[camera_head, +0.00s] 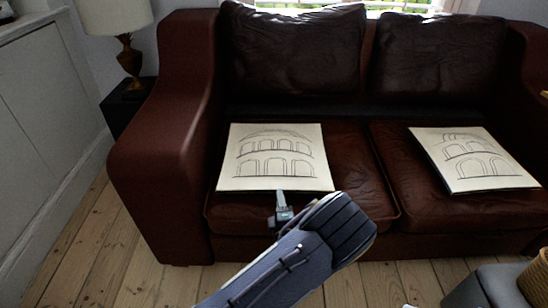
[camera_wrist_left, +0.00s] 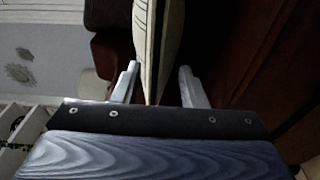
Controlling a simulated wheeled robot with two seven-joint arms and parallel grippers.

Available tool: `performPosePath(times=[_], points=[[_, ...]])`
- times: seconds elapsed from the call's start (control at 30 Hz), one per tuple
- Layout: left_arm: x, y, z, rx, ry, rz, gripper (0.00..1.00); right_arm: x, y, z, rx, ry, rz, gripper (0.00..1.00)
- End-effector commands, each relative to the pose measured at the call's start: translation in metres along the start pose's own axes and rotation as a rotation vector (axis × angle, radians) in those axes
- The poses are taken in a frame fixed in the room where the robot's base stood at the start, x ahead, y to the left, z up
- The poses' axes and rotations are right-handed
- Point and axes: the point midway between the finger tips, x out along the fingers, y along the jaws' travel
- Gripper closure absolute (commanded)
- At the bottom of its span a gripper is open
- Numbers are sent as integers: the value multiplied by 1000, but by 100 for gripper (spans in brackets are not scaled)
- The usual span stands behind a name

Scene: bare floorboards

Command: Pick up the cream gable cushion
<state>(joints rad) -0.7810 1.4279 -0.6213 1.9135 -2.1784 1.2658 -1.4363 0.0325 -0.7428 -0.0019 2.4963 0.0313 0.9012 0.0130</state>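Two cream cushions with line drawings of arched buildings lie on the sofa seat. The left cushion (camera_head: 275,158) lies on the left seat and the right cushion (camera_head: 472,160) on the right seat. Which one counts as the gable cushion I cannot tell for sure. My left gripper (camera_head: 281,197) is at the front edge of the left cushion. In the left wrist view, the cushion's edge (camera_wrist_left: 156,50) runs between the two open fingers, with a visible gap at the right finger. My right gripper is not in view.
The brown leather sofa (camera_head: 160,150) has a high left arm and two back cushions (camera_head: 292,52). A lamp (camera_head: 128,55) stands on a dark side table at the left. A grey piece and a wicker basket (camera_head: 537,280) are at the lower right. Bare floorboards (camera_head: 105,250) lie in front.

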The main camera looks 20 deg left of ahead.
Motion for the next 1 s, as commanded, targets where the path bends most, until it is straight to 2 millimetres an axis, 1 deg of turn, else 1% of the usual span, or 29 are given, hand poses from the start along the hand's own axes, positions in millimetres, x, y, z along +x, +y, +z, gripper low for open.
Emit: performPosePath(times=[0.03, 0.1, 0.2, 0.3, 0.57, 0.87, 1.0], points=[[8, -1, -1, -4, 4, 1, 62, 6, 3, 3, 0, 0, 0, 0], [19, 1, 0, -6, 4, 2, 62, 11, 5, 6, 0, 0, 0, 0], [34, 2, -1, -4, 4, 1, 62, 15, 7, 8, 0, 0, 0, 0], [42, 3, 0, -3, 3, -1, 62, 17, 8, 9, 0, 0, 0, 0], [45, 5, 0, -2, 2, -1, 62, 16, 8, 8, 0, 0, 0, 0], [45, 5, 0, -2, 2, -2, 100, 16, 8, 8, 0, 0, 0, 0], [45, 7, 0, -3, 2, 4, 100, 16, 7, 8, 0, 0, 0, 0]])
